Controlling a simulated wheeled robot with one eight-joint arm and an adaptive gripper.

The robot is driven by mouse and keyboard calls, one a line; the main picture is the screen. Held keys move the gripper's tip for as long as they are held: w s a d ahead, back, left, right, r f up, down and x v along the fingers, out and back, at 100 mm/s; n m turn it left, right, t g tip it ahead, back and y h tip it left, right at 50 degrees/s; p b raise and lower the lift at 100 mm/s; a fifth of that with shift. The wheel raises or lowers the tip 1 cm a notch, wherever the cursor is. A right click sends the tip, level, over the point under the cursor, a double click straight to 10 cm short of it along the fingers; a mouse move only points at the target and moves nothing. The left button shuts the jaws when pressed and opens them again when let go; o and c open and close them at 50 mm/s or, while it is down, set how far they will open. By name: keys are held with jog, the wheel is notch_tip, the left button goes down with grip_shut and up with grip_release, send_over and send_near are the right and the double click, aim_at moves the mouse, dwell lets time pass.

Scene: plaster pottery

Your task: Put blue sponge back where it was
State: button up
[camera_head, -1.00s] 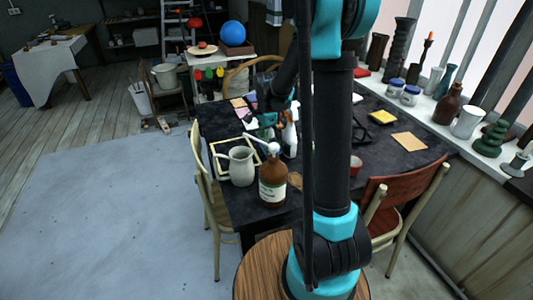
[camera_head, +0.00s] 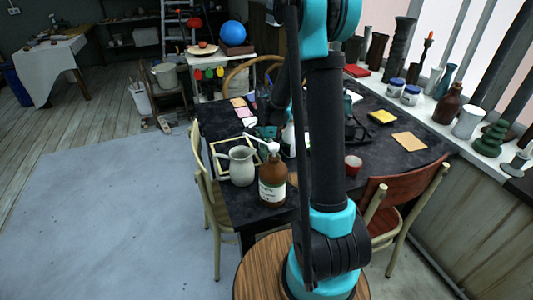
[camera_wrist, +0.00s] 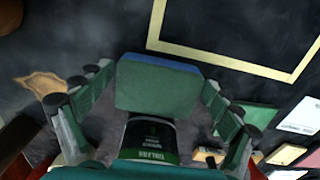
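In the wrist view a block with a green face and a blue far edge, which I take for the blue sponge (camera_wrist: 158,88), lies between the two fingers of my gripper (camera_wrist: 160,80). The finger pads press close along its left and right sides, and it looks clamped. A dark container with a green and white label (camera_wrist: 150,140) shows just below the sponge, partly covered by it. In the head view my gripper (camera_head: 267,122) is over the left part of the dark table, and the sponge cannot be made out clearly there.
A cream frame (camera_head: 214,158), a pale jug (camera_head: 242,166) and a brown pump bottle (camera_head: 272,188) stand close by on the table (camera_head: 385,160). A red cup (camera_head: 353,166), a yellow sponge (camera_head: 382,117) and a tan sheet (camera_head: 409,141) are right of my arm.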

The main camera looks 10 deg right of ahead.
aim_at(266, 153)
jog(key=shift+r, duration=0.15)
notch_tip(266, 153, up, 12)
dwell(0.7)
